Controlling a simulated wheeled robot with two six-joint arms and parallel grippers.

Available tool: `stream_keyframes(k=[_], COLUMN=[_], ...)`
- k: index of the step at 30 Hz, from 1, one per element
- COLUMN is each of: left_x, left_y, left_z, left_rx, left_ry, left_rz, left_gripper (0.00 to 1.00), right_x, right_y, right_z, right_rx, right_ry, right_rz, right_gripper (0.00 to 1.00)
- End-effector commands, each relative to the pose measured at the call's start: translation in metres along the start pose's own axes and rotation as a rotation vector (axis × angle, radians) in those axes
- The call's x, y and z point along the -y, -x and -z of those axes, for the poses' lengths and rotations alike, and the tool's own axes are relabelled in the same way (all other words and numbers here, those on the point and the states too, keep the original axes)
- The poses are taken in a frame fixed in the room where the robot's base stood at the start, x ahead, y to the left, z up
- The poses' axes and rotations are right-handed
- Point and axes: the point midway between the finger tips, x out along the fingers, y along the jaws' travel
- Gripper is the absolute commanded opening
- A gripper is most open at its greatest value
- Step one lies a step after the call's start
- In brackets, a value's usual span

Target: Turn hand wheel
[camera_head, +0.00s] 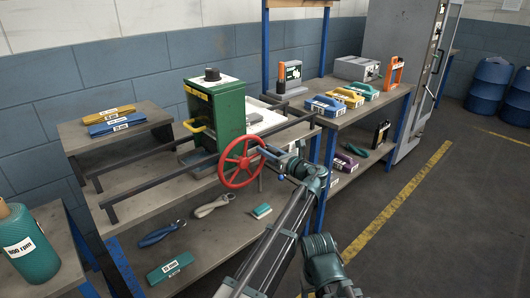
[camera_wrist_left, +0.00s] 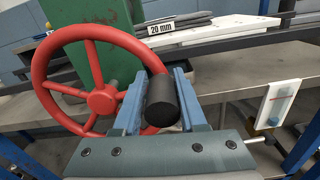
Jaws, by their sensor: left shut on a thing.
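The red hand wheel (camera_head: 241,162) stands upright on the near side of a green machine (camera_head: 220,112). It has a rim, spokes and a hub, and fills the left of the left wrist view (camera_wrist_left: 103,101). A black cylindrical handle (camera_wrist_left: 162,101) sticks out from its rim on the right side. My left gripper (camera_head: 269,151) is at that right side of the wheel. In the left wrist view its blue fingers (camera_wrist_left: 155,98) lie on both sides of the handle, shut on it. My right gripper is not in view.
A bench (camera_head: 338,122) with coloured boxes stands at the right. A teal cylinder (camera_head: 27,245) is at the left.

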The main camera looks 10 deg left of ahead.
Motion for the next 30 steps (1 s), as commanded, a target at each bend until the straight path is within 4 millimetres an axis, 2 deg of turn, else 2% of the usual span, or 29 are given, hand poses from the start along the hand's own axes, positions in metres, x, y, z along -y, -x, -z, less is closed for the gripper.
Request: stream_keyframes(k=[1,3,15,30], left_x=[0.007,0.008,0.011,0.012], left_y=[-0.001,-0.001,-0.001,0.000], left_z=[0.006,0.010,0.029,0.032], left_rx=[0.007,0.007,0.007,0.005], left_ry=[-0.044,-0.099,-0.319,-0.376], left_rz=[0.009,0.009,0.009,0.010], left_gripper=[0.00,0.00,0.00,0.00], right_x=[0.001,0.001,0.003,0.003], right_y=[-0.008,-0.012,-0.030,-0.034], right_z=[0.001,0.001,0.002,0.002], right_rx=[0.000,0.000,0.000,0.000], right_ry=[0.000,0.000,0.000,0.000], right_rz=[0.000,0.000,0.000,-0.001], right_gripper=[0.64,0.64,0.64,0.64])
